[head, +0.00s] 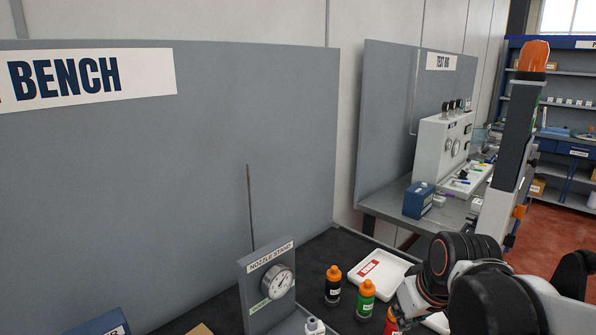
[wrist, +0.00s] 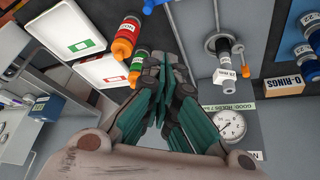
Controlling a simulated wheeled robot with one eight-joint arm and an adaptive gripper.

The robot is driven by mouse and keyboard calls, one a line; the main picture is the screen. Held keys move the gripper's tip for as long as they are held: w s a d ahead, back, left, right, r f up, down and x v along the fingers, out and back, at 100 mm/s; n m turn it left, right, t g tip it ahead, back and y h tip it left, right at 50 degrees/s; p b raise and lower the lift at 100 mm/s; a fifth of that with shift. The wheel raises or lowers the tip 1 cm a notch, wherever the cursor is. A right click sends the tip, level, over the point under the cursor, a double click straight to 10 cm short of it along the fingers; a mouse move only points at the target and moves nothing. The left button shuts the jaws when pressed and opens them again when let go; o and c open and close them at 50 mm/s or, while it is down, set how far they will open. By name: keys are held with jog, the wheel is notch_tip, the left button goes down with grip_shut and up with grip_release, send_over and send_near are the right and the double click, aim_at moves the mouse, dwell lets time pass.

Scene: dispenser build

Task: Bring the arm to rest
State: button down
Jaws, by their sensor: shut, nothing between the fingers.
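My gripper (wrist: 168,95) fills the middle of the wrist view, its dark green fingers together and empty. It is not clearly seen in the head view, where my arm's black and grey links (head: 470,275) show at the lower right. In the wrist view the fingers point toward the bench top, between the bottles and the nozzle stand (wrist: 215,110). The stand also shows in the head view (head: 268,290), with a round gauge on its front. I cannot tell whether the fingers touch anything.
Bottles with orange caps, one black (head: 333,287) and one green (head: 366,299), stand on the dark bench beside a white tray (head: 380,270). A thin rod (head: 250,205) rises behind the stand. A box labelled O-rings (wrist: 290,86) lies nearby. A test rig (head: 443,145) stands beyond.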

jog(key=s+r+m+t+b, duration=0.1)
jog(key=s+m+t, duration=0.1)
jog(key=s, duration=0.8)
jog(key=shift+s+a+h, duration=0.3)
jog(key=shift+a, duration=0.15)
jog(key=shift+a, duration=0.1)
